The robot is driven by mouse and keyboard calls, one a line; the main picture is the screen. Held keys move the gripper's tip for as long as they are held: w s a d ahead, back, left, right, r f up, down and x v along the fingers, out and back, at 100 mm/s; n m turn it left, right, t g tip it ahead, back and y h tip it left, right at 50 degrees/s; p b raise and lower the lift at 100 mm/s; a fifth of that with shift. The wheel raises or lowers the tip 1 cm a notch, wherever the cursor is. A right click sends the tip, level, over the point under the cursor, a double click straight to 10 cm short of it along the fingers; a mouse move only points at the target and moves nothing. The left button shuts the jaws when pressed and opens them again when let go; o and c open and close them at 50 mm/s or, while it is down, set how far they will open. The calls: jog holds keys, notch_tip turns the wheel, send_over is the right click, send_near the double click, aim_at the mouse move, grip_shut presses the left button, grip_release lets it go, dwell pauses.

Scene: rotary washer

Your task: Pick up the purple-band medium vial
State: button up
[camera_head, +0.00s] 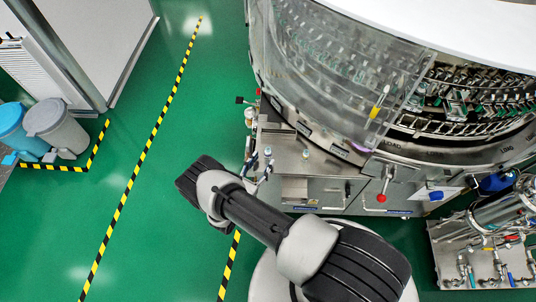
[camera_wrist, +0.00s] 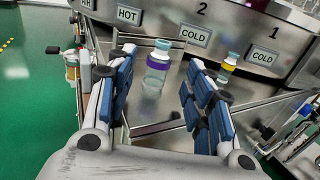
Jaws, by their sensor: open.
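The purple-band vial (camera_wrist: 157,66) is clear glass with a teal-and-white cap. It stands upright on the steel ledge (camera_wrist: 168,110) of the washer, in the wrist view. It appears between the two spread fingers of my gripper (camera_wrist: 162,60), beyond or near their tips; contact does not show. My gripper is open and empty. A smaller yellow-band vial (camera_wrist: 228,68) stands to the right, outside the right finger. In the head view my gripper (camera_head: 259,168) is at the ledge's left end, close to a small vial (camera_head: 267,153) whose band is too small to read.
The washer's wall rises behind the vials, with HOT (camera_wrist: 129,14) and COLD (camera_wrist: 194,35) plates. A bottle and fittings (camera_wrist: 72,65) are at the left edge. In the head view, a clear curved door (camera_head: 345,60) and a red-knobbed lever (camera_head: 382,190) are to the right. Green floor lies open to the left.

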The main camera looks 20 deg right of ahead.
aim_at(266, 155)
jog(key=b+x, duration=0.1)
jog(key=x, duration=0.4)
jog(key=shift+w+r, duration=0.1)
jog(key=shift+r, duration=0.05)
jog(key=c, duration=1)
jog(key=shift+o, duration=0.2)
jog(key=shift+r, duration=0.1)
